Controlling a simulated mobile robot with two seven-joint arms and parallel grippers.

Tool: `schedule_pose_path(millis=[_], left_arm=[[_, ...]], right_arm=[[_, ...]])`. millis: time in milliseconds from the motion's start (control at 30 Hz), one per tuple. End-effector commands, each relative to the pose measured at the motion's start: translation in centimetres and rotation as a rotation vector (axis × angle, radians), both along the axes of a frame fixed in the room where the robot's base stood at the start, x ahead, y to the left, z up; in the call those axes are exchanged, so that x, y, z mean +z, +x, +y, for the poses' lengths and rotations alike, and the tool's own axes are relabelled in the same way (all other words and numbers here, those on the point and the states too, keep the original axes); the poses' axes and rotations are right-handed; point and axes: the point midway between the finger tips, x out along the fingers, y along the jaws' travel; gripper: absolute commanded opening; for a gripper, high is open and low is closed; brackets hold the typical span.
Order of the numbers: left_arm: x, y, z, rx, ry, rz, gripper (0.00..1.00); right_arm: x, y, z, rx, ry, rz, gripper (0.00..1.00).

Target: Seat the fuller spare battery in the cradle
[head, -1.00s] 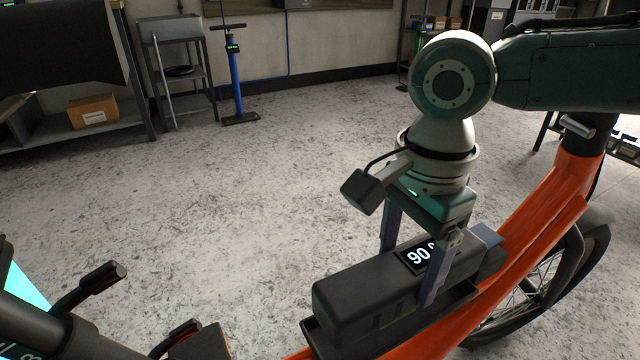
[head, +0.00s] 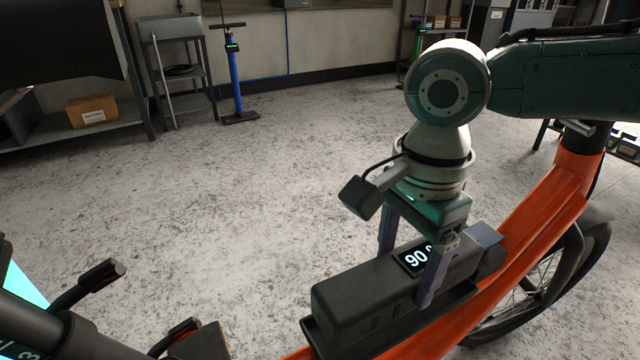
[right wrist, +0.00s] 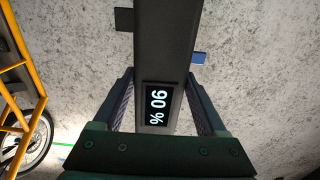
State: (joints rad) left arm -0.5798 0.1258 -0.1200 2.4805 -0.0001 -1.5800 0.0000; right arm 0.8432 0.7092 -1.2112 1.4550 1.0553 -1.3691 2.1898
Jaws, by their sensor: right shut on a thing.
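The battery (head: 362,300) is a long dark grey block with a lit display reading 90. It lies along the cradle (head: 447,312), a dark tray on the orange bike frame. I cannot tell whether it is fully down in the tray. My right gripper (head: 408,272) is shut on the battery, one finger on each side near the display. In the right wrist view the battery (right wrist: 165,45) runs between both fingers, and its display reads 90 %. The far side of the cradle is hidden by the battery. My left gripper is not in view.
The orange bike frame (head: 545,215) rises to the right, with a wheel (head: 535,280) behind it. Dark handlebar parts (head: 90,288) stand at the lower left. A blue floor pump (head: 236,85) and shelves stand at the back. The floor between is clear.

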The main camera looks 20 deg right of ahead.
Motion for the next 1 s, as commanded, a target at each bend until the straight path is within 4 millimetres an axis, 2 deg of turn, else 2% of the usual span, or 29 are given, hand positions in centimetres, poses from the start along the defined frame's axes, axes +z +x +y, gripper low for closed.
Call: schedule_pose_path(millis=[1000], left_arm=[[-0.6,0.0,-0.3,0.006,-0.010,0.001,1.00]], right_arm=[[-1.6,0.2,0.0,-0.001,0.002,-0.005,0.00]])
